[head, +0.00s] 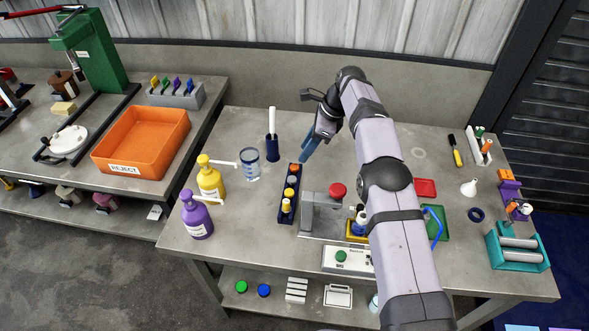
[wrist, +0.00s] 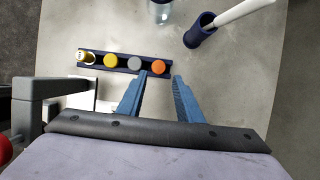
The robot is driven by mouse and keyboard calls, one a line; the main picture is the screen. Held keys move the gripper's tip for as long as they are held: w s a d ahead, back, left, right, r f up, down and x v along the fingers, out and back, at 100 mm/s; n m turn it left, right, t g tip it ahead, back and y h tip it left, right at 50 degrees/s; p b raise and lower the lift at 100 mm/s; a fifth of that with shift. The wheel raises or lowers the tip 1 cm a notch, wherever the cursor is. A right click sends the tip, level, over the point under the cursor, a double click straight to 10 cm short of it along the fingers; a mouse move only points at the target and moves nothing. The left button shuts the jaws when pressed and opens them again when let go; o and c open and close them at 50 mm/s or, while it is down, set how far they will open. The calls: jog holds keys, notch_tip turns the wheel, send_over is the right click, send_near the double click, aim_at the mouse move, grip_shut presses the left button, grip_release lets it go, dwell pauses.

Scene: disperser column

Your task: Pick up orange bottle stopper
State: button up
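An orange stopper (wrist: 158,67) sits at one end of a dark blue rack (wrist: 112,62); it also shows at the far end of the rack in the head view (head: 295,168). Beside it in the rack are a grey stopper (wrist: 134,63), a yellow stopper (wrist: 110,60) and a yellow-and-white item (wrist: 86,58). My gripper (wrist: 161,77) is open, its blue fingers apart and nothing held between them. In the wrist view the orange stopper lies just beyond the fingertips, roughly between them. In the head view my gripper (head: 307,150) is above the table, beyond the rack's far end.
A dark blue holder with a white-handled tool (head: 272,148) and a clear beaker (head: 249,165) stand left of my gripper. Yellow (head: 210,180) and purple (head: 196,216) pump bottles stand further left. A grey press with a red knob (head: 322,212) stands right of the rack.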

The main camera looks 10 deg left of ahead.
aim_at(295, 166)
jog(key=shift+f, duration=0.1)
jog(key=shift+p+x, duration=1.1)
jog(key=shift+x, duration=2.45)
jog(key=shift+s, duration=0.15)
jog(key=c, duration=0.8)
